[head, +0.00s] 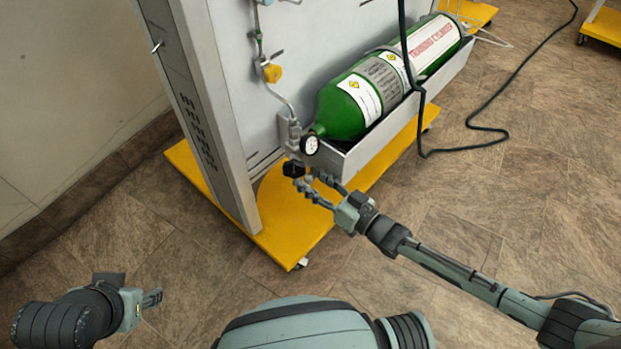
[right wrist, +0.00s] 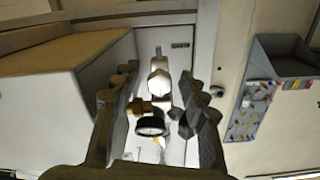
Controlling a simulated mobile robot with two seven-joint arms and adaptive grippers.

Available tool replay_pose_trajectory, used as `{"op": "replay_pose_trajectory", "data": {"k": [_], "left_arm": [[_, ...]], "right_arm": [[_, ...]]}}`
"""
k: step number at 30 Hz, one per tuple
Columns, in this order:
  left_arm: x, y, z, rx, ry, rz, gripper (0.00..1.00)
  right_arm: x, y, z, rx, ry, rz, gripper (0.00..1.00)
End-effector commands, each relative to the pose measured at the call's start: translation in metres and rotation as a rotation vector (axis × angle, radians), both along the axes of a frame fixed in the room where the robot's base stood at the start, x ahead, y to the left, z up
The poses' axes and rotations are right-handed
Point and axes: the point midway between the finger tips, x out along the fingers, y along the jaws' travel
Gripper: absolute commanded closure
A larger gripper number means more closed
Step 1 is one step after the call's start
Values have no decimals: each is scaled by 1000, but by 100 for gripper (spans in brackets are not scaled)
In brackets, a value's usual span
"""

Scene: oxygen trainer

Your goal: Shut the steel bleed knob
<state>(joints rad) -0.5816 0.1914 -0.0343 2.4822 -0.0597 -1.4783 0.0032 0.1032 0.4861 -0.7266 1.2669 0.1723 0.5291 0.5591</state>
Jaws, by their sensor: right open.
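My right gripper (head: 314,184) is at the lower front corner of the trainer, beside the regulator fittings (head: 291,134) and a gauge (head: 311,144). Its jaws are apart. In the right wrist view, the right gripper's fingers (right wrist: 160,100) stand either side of a bright steel fitting (right wrist: 159,78), with the gauge (right wrist: 150,126) and a brass fitting (right wrist: 141,107) below. A small steel piece (right wrist: 176,113) sits near the right finger; I cannot tell for sure which steel part is the bleed knob. My left gripper (head: 152,298) is low at the left, away from the trainer; its jaw opening is unclear.
A green cylinder (head: 345,105) lies in a grey tray (head: 390,122) on the yellow base (head: 290,235). A dark hose (head: 421,120) hangs in front of the cylinder and runs over the floor. Floor at the right is mostly clear.

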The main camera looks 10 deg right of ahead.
Motion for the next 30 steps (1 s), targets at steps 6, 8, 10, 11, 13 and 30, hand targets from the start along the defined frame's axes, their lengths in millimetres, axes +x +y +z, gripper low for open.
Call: {"op": "replay_pose_trajectory", "data": {"k": [6, 8, 10, 11, 13, 30], "left_arm": [[0, 1, 0, 2, 0, 1, 60], [0, 1, 0, 2, 0, 1, 60], [0, 1, 0, 2, 0, 1, 60], [0, 1, 0, 2, 0, 1, 60], [0, 1, 0, 2, 0, 1, 60], [0, 1, 0, 3, 0, 1, 60]], "right_arm": [[-31, -24, -2, -3, 4, 0, 56], [-42, -33, -2, -4, 5, 1, 56], [-54, -41, -1, -3, 4, 1, 56], [-59, -46, -2, -3, 4, 0, 56], [-69, -53, -2, -2, 5, 0, 56], [-92, -72, 0, -1, 1, -1, 56]]}}
